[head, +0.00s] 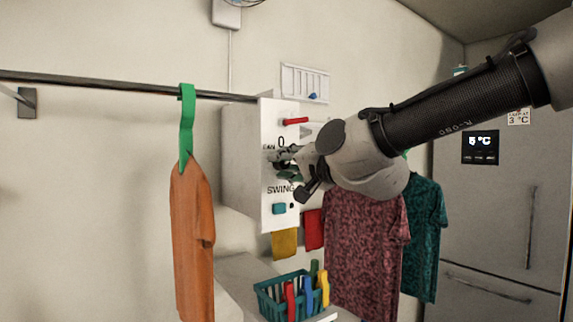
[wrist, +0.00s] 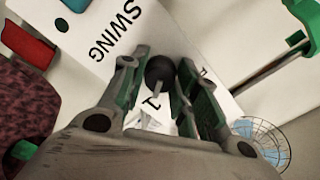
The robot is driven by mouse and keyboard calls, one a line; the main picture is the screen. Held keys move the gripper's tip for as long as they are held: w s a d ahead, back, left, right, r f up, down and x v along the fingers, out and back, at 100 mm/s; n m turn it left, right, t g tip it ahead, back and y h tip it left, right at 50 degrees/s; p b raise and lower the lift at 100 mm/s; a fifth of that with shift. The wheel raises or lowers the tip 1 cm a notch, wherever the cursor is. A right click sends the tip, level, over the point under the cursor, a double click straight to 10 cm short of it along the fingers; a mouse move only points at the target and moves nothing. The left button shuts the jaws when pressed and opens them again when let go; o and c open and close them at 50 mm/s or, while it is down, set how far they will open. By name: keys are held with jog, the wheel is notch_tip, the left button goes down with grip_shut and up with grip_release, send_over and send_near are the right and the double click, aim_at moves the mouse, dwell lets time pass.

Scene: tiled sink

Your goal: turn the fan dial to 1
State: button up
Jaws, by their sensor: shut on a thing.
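The white fan control box (head: 252,165) is fixed to the wall, with "FAN", "0" and "SWING" lettering on its front panel. My gripper (head: 283,160) is at the panel, between the "0" mark and the SWING label, and covers most of the dial in the head view. In the wrist view the dark round dial (wrist: 159,70) sits between the green-padded fingers of my gripper (wrist: 160,88), which are shut on it. A "1" mark shows just below the dial there. The dial's exact pointing direction is unclear.
A red lever (head: 295,121) is above and a teal button (head: 279,209) below on the panel. An orange shirt (head: 191,240) hangs left; a maroon shirt (head: 362,250) and teal shirt (head: 428,235) hang right. A teal basket (head: 268,300) of pegs stands below.

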jog(key=o, duration=1)
jog(key=shift+o, duration=0.2)
jog(key=shift+s, duration=0.1)
jog(key=v, duration=1.2)
